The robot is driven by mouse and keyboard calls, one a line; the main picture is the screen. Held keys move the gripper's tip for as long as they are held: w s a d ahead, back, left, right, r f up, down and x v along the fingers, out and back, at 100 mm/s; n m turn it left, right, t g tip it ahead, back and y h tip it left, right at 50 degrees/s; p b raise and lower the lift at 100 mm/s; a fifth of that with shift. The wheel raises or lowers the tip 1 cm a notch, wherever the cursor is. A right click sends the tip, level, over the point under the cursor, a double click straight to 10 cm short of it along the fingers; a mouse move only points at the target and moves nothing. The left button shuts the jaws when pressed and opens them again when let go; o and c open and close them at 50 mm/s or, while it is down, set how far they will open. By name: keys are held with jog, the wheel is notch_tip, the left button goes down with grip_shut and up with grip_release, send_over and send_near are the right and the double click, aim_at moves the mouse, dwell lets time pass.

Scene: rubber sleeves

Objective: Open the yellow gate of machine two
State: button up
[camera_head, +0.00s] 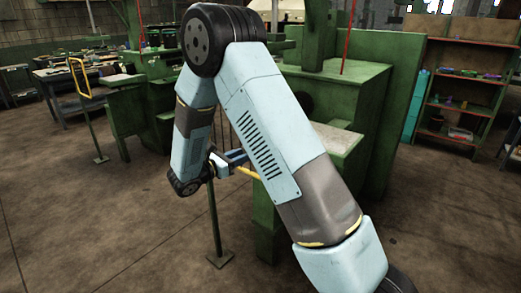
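My gripper (236,161) is near the middle of the view, beside a yellow bar (248,173). The bar is part of a yellow gate on a dark green post (215,225) with a square foot. My arm hides most of this gate, so I cannot tell how far it is swung. I cannot tell whether my fingers touch the bar or are closed on it. A second yellow gate (80,78), a looped frame, stands on its own post at the left. No machine number is readable. A green machine (338,160) stands right behind my arm.
Another green machine (128,112) stands at the left behind the second gate. A green shelf unit (465,75) with small items is at the right. Work tables (75,80) stand at the back left. The brown floor is clear at the front left.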

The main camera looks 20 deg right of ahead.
jog(key=x, duration=0.8)
grip_shut()
dwell(0.5)
